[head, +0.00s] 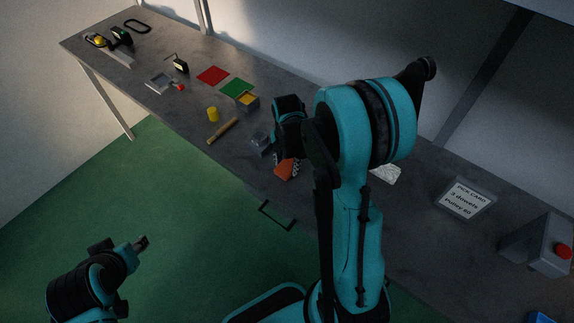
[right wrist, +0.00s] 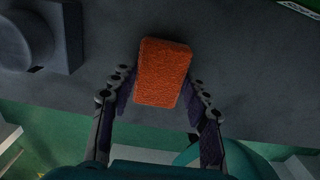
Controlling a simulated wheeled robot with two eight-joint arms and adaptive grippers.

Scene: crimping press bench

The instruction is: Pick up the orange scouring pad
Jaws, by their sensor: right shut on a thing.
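The orange scouring pad (right wrist: 163,72) is a rough rectangular block in the right wrist view, tilted slightly. My right gripper (right wrist: 160,90) has one finger on each side of it and is shut on it. In the head view the pad (head: 286,168) shows near the bench's front edge, below my right gripper (head: 284,160). Whether the pad touches the bench top I cannot tell. My left gripper (head: 141,243) is at the lower left, away from the bench over the green floor; its fingers are too small to judge.
The grey bench (head: 400,235) runs from far left to lower right. A grey block (head: 261,142) stands beside the pad. Red (head: 213,75) and green (head: 238,88) squares, a yellow cylinder (head: 212,114) and a brass rod (head: 222,130) lie farther left. A pick card (head: 466,199) and red-button box (head: 545,247) are right.

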